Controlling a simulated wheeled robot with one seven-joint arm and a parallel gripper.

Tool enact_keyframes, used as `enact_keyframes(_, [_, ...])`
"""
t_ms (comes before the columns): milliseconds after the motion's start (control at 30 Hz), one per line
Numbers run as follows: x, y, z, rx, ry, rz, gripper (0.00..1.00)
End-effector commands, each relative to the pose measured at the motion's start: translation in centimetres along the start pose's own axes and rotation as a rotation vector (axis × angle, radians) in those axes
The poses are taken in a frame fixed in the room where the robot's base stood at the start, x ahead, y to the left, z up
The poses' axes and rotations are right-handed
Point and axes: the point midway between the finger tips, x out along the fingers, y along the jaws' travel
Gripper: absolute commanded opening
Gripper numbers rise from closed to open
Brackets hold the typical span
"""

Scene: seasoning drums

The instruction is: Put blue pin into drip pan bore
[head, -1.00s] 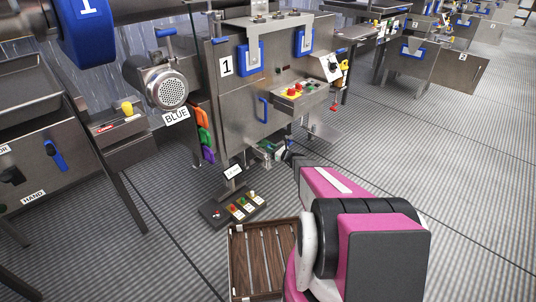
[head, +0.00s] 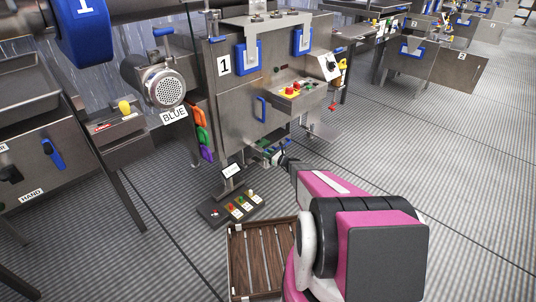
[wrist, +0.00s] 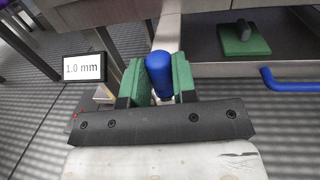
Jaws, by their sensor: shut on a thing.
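My gripper (wrist: 159,84) is shut on a blue pin (wrist: 160,70), which stands between the two green finger pads with its rounded top towards the camera. The pin's lower end is hidden by the gripper. In the head view my gripper (head: 284,160) is small, low in front of the machine marked 1, and the pin cannot be made out there. In the wrist view a grey tray-like surface, perhaps the drip pan (wrist: 210,47), lies ahead to the right. A green block (wrist: 243,39) with a dark stub (wrist: 243,29) sits on it. I cannot make out an open bore.
A small display (wrist: 84,67) reads 1.0 mm at the left. A blue handle (wrist: 291,79) juts out at the right. A wooden slatted crate (head: 262,258) stands on the floor beside my arm. A button box (head: 230,208) lies behind it. Floor to the right is clear.

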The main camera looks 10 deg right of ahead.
Motion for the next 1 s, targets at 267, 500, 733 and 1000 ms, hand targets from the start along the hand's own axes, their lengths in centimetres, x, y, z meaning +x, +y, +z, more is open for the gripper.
enact_keyframes(267, [0.0, 0.0, -0.1, 0.000, 0.000, 0.000, 0.51])
enact_keyframes(500, [-0.1, 0.1, 0.5, -0.001, 0.000, 0.000, 0.51])
enact_keyframes(733, [-3.8, 0.1, 0.6, 0.000, 0.000, -0.002, 0.51])
enact_keyframes(1000, [-9.1, 0.1, 0.5, 0.001, 0.000, -0.002, 0.51])
